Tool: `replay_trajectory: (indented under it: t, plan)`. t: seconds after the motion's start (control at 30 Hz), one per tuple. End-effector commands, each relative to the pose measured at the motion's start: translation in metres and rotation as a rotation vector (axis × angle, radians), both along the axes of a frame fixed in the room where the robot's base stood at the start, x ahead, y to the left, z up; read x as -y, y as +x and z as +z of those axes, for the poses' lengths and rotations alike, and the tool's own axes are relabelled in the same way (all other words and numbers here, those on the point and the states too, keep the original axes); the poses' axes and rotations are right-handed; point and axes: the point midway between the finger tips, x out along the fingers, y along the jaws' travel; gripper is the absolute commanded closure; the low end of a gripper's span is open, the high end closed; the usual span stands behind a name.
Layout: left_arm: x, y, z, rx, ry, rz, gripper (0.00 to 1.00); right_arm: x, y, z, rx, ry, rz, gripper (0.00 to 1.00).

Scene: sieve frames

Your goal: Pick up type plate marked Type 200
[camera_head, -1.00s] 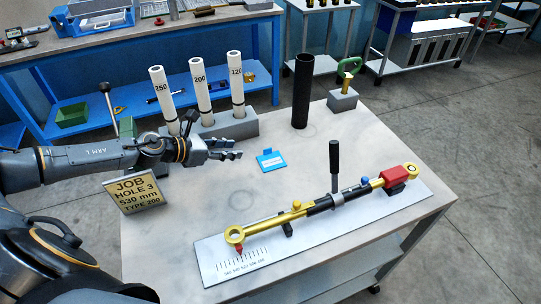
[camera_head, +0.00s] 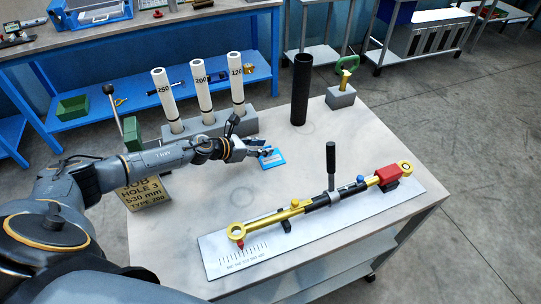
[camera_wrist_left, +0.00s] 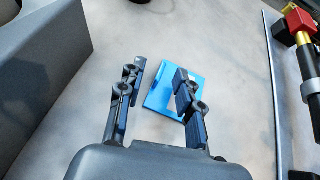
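A small blue plate (camera_head: 273,160) with a pale label lies on the table; its marking is not legible. It also shows in the left wrist view (camera_wrist_left: 157,98). My left gripper (camera_head: 262,149) is at the plate's left and back side in the head view. In the left wrist view the gripper's (camera_wrist_left: 160,72) fingers are apart and empty, with the plate between and below them; the right finger covers part of it. I cannot tell whether a finger touches it. The job card (camera_head: 147,194) reading Type 200 is partly hidden by my left arm. My right gripper is not in view.
White tubes marked 250, 200 and 120 (camera_head: 237,83) stand in a grey block (camera_head: 208,127) behind my arm. A black tube (camera_head: 301,90) stands at the back. A yellow and black rod assembly (camera_head: 320,200) lies on a pale board in front. Bare table surrounds the plate.

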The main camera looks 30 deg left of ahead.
Motion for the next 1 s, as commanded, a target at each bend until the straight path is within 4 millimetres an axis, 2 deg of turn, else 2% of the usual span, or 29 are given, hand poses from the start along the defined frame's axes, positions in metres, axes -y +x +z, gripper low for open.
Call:
replay_trajectory:
  t: [0.27,0.4,0.43,0.83,1.0]
  plan:
    - [0.001,0.002,-0.002,-0.001,0.001,0.000,0.67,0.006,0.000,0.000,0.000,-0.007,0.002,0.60]
    - [0.001,0.002,-0.002,-0.001,0.001,0.000,0.96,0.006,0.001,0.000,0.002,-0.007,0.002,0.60]
    - [0.001,0.002,-0.002,-0.001,0.001,0.000,1.00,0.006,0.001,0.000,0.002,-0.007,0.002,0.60]
    - [0.001,0.002,0.000,0.000,0.001,0.000,1.00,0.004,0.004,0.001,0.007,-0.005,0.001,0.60]
    - [0.000,0.003,0.010,0.004,0.002,-0.001,1.00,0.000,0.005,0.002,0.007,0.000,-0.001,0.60]
